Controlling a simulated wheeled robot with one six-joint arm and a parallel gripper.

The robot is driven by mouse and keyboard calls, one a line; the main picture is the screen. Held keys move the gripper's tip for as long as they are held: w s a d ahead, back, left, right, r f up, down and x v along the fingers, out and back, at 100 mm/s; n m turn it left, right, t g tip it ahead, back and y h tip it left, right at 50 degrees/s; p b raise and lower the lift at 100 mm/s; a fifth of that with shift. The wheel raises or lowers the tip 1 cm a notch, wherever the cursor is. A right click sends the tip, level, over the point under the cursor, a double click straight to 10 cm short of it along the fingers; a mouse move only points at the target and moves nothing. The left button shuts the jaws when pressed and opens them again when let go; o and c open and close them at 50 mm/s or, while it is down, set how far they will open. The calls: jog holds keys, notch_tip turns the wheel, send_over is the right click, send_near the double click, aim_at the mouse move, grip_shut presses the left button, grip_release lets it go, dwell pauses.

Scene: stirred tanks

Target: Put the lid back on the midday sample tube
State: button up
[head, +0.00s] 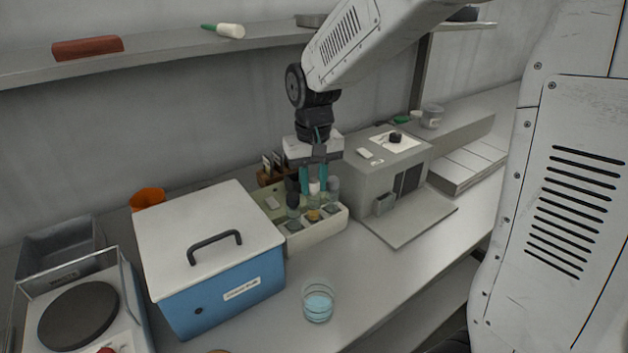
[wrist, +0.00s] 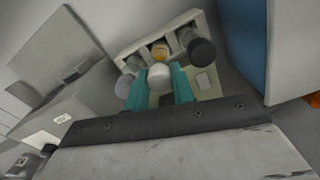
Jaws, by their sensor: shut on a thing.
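My gripper (head: 314,186) points down over the pale sample rack (head: 318,232), its teal fingers shut on a small white rounded lid (head: 314,187). In the wrist view the lid (wrist: 160,76) sits between the fingertips. Just below it is a yellow-amber topped tube (head: 313,214), which also shows beyond the lid in the wrist view (wrist: 160,50). A dark-capped tube (head: 293,204) stands to its left and a grey-capped tube (head: 333,187) to its right. I cannot read which tube is midday, nor tell whether the lid touches anything below.
A blue box with a white lid and handle (head: 208,245) stands close left of the rack. A grey instrument (head: 385,172) stands close right. A glass beaker of blue liquid (head: 318,302) is in front. A wooden holder (head: 270,177) is behind. The bench's front right is clear.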

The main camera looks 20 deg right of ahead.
dwell(0.4)
jog(key=o, duration=1.5)
jog(key=shift+r, duration=0.1)
jog(key=shift+r, duration=3.4)
grip_shut()
jog(key=shift+f, duration=0.15)
jog(key=shift+f, duration=2.65)
